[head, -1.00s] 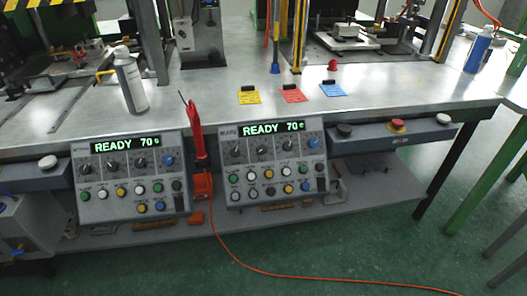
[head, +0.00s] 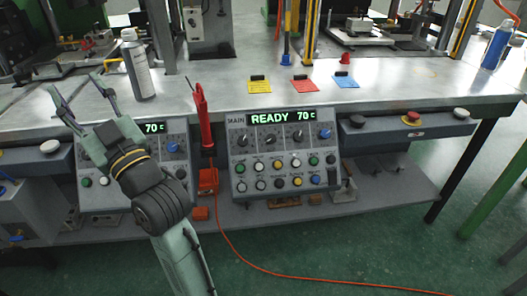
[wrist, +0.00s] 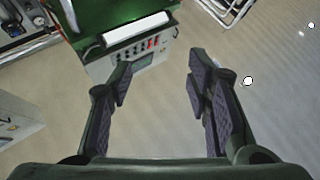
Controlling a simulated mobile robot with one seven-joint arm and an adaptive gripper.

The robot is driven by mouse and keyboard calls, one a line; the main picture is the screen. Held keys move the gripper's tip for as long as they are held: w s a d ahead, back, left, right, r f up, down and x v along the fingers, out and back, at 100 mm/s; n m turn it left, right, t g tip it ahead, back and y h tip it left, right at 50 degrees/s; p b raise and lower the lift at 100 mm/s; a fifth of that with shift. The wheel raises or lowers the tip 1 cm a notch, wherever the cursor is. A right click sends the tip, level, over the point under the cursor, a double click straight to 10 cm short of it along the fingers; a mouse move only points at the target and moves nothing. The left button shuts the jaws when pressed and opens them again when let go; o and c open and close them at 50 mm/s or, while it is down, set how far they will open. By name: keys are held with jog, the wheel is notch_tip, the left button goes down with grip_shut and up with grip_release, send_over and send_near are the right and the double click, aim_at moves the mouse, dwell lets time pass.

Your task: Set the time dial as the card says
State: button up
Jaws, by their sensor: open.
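Two grey control panels hang at the bench's front. The right panel (head: 283,180), marked MAIN, reads READY 70 C and has a row of dark dials (head: 270,138) plus a blue knob (head: 324,133). The left panel (head: 95,208) is partly hidden behind my arm; its row ends in a blue knob (head: 172,146). Which dial is for time is too small to read.
A red tool (head: 204,115) stands upright between the panels, with an orange cable trailing to the floor. A red button (head: 411,117) sits on the right front box. The wrist view shows a green machine (wrist: 120,25) and floor.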

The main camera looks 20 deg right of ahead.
jog(key=w+d+f+m+h+b, duration=0.1)
jog(key=d+f+m+h, duration=0.1)
jog(key=d+f+h, duration=0.5)
jog(key=w+d+f+m+b, duration=0.15)
jog(key=d+f, duration=0.35)
jog(key=d, duration=0.6)
jog(key=m+g+h+b, duration=0.2)
jog(key=m+g+h, duration=0.15)
jog(key=h, duration=0.25)
send_near(271, 139)
jog(key=shift+g, duration=0.45)
jog(key=w, duration=0.2)
jog(key=w+p, duration=0.1)
jog(key=w, duration=0.2)
jog(key=w+d, duration=0.1)
jog(key=w, duration=0.2)
jog(key=shift+d+r, duration=0.15)
jog(key=shift+r, duration=0.25)
grip_shut()
